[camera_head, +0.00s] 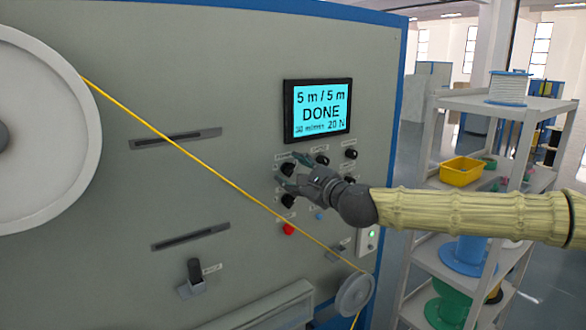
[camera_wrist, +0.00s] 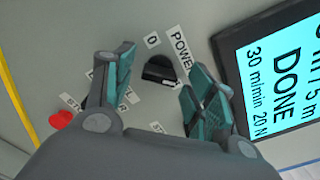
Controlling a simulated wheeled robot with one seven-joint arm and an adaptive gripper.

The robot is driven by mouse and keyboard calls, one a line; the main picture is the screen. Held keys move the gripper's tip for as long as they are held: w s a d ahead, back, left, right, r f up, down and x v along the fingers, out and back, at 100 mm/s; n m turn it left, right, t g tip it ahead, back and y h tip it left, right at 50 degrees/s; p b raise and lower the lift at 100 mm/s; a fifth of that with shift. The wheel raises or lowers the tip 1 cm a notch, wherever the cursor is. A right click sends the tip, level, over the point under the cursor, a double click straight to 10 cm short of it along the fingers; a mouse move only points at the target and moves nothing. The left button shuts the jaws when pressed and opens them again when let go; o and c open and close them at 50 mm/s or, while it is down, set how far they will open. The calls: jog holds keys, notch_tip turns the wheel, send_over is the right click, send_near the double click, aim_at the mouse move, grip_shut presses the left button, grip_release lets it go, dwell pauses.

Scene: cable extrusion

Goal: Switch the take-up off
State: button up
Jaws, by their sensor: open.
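The take-up's control panel (camera_head: 240,130) is a grey upright face with a blue edge. Its lit display (camera_head: 320,112) reads "5 m / 5 m DONE", 30 m/min and 20 N. My gripper (camera_head: 290,168) is open in front of the knobs below the display. In the wrist view, a black rotary knob (camera_wrist: 160,70) lies between the two open fingers of my gripper (camera_wrist: 161,62), with labels "POWER" and "0" beside it. This knob also shows in the head view (camera_head: 287,170), partly behind the fingers. I cannot tell whether the fingers touch it.
Other black knobs (camera_head: 351,154), a red button (camera_head: 288,228) and a blue button (camera_head: 320,215) are close by. A yellow cable (camera_head: 190,152) runs from the large white reel (camera_head: 50,130) down to a small pulley (camera_head: 355,294). A shelf (camera_head: 465,104) with spools stands at right.

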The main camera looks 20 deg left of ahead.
jog(key=shift+w+a, duration=0.15)
jog(key=c, duration=1)
